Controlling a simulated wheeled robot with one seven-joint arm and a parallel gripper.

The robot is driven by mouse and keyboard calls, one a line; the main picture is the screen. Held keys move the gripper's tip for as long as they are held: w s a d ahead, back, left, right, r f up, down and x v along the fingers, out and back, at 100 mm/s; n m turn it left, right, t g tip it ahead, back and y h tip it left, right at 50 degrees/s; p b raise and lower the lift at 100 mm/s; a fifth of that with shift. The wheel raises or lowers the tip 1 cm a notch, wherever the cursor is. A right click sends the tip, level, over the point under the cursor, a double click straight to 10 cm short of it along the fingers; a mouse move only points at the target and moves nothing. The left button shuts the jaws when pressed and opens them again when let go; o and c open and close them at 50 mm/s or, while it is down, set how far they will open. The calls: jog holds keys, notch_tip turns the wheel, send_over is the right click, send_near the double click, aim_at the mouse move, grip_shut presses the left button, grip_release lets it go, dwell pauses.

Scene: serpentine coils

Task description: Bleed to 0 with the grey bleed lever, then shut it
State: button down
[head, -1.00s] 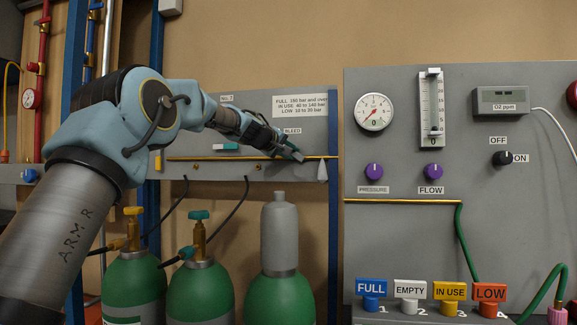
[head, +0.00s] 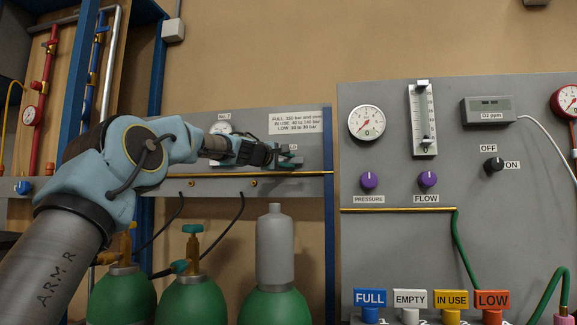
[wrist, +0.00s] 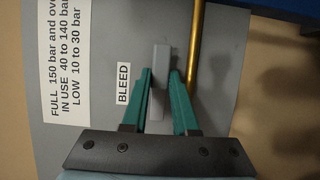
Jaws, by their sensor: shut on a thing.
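The grey bleed lever (wrist: 161,55) shows in the wrist view beside the BLEED label (wrist: 123,84). It lies lengthwise alongside the brass pipe (wrist: 195,45), roughly parallel to it. My gripper (wrist: 160,78) has its teal fingers on both sides of the lever and is shut on it. The lever's near part is between the fingers. In the head view my gripper (head: 297,162) is at the right part of the back panel, just above the brass pipe, and hides the lever. The No.? gauge (head: 221,127) is partly behind my arm; its needle cannot be read.
The sign with pressure ranges (head: 296,121) is above my gripper. Green cylinders (head: 194,300) stand below. A blue post (head: 328,220) separates this panel from the right panel (head: 400,270), which carries a round gauge (head: 366,123), a flow tube (head: 422,120) and purple knobs (head: 369,180).

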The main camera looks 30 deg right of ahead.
jog(key=shift+a+r, duration=0.1)
dwell(0.3)
jog(key=c, duration=0.7)
grip_release()
jog(key=shift+s+a+f+b, duration=0.1)
jog(key=shift+a+f+b, duration=0.1)
jog(key=shift+a+b, duration=0.2)
jog(key=shift+b+v, duration=2.65)
jog(key=shift+v, duration=2.3)
jog(key=shift+s+r, duration=0.1)
